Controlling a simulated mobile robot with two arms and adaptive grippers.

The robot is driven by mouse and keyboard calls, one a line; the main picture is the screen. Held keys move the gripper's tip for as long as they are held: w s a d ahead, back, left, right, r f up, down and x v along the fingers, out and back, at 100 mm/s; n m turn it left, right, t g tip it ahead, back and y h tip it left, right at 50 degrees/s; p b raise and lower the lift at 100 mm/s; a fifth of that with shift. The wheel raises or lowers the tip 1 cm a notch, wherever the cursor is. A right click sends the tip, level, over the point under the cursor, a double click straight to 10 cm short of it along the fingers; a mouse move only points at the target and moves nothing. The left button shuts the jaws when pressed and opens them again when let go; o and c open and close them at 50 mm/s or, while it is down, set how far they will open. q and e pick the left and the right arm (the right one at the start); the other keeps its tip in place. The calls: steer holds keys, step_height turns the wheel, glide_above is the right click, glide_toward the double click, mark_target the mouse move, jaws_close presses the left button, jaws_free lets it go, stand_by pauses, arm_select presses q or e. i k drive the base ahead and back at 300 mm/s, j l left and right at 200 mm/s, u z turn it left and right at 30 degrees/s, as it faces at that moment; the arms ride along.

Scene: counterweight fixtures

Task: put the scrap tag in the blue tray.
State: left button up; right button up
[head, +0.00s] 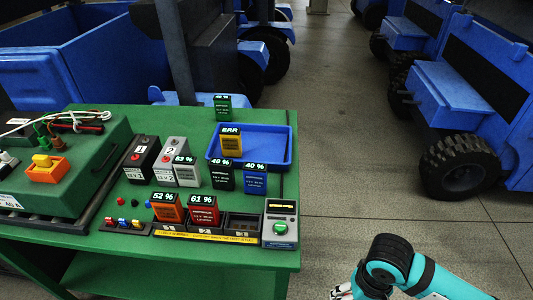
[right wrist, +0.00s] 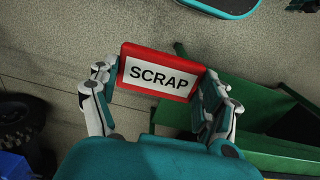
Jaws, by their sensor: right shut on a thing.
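The scrap tag (right wrist: 160,75) is a red block with a white label reading SCRAP. In the right wrist view it sits between the two fingers of my right gripper (right wrist: 160,84), which is shut on it. In the head view only a bit of my right gripper (head: 343,291) shows at the bottom edge, off the right side of the table; the tag is not visible there. The blue tray (head: 268,142) lies on the green table and holds a yellow battery marked ERR (head: 231,142). My left gripper is in neither view.
The green table (head: 130,250) carries a black battery (head: 222,177) and a blue battery (head: 256,181) at the tray's front edge. A green battery (head: 222,106) stands behind the tray. A slotted rack and a grey button box (head: 281,222) line the front.

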mark_target(269, 150)
steer(key=l+u, duration=0.25)
steer(key=l, duration=0.45)
steer(key=l+u, duration=0.25)
steer(key=l, duration=0.45)
steer(key=k+l+u, duration=0.1)
steer(key=l+u, duration=0.15)
steer(key=l, duration=0.4)
steer(key=i+l+u, duration=0.35)
steer(key=l, duration=0.25)
steer(key=i+l+u, duration=0.2)
steer(key=l, duration=0.15)
steer(key=i+l+u, duration=0.2)
steer(key=l, duration=0.15)
steer(key=l+u, duration=0.2)
steer(key=l, duration=0.15)
